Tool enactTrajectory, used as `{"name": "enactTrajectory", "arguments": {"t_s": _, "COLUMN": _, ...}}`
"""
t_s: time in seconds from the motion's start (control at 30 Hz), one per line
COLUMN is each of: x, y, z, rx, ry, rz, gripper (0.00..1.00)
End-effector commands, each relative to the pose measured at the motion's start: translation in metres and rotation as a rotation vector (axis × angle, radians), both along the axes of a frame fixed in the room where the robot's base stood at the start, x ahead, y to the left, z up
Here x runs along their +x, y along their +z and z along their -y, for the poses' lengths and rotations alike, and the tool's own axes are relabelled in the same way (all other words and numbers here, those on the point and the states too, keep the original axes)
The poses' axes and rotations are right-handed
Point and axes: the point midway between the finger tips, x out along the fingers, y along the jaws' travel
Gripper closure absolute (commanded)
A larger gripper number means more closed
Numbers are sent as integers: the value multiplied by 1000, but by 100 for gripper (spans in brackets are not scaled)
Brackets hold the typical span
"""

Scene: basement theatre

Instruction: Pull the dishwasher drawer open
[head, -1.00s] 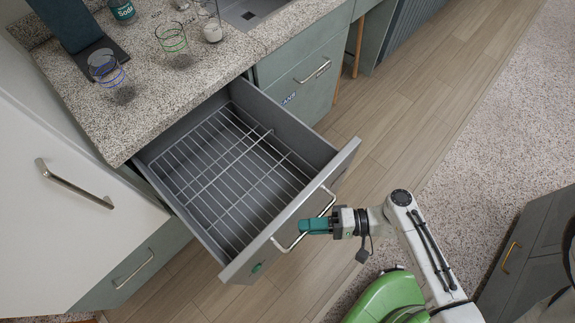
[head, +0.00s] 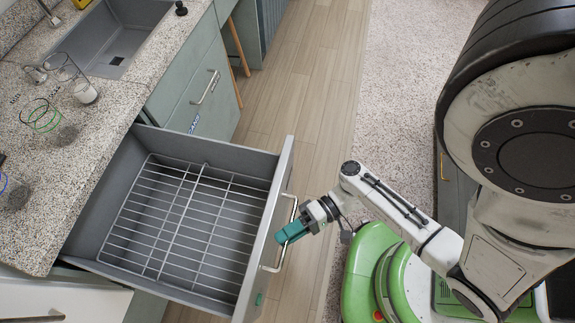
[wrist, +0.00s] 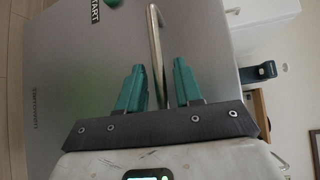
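The dishwasher drawer (head: 262,245) stands pulled well out from under the counter, with its grey inside showing. An empty wire rack (head: 185,225) lies in it. Its metal bar handle (head: 293,212) is on the front panel. My gripper (head: 284,235) is at that handle, its teal fingers pointing toward the panel. In the wrist view my gripper (wrist: 158,85) is open, with one finger on each side of the handle bar (wrist: 158,45) and gaps beside it. The panel (wrist: 75,70) fills much of that view.
The speckled counter (head: 100,128) holds wire-rimmed glasses and a sink (head: 112,45). A closed green-grey drawer front (head: 205,95) is beside the open drawer. Wooden floor (head: 290,100) is clear at the back, with pale carpet (head: 395,90) to its right.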

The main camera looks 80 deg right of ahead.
Motion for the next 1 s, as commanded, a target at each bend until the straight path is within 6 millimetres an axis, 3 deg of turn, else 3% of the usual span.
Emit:
{"name": "enactTrajectory", "arguments": {"t_s": 0.37, "x": -7, "y": 0, "z": 8, "rx": 0, "ry": -2, "rz": 0, "gripper": 65}}
{"name": "enactTrajectory", "arguments": {"t_s": 0.8, "x": -61, "y": 10, "z": 63, "rx": -1, "ry": -1, "rz": -1, "gripper": 65}}
{"name": "enactTrajectory", "arguments": {"t_s": 1.0, "x": -73, "y": 14, "z": 75, "rx": 0, "ry": -1, "rz": 0, "gripper": 65}}
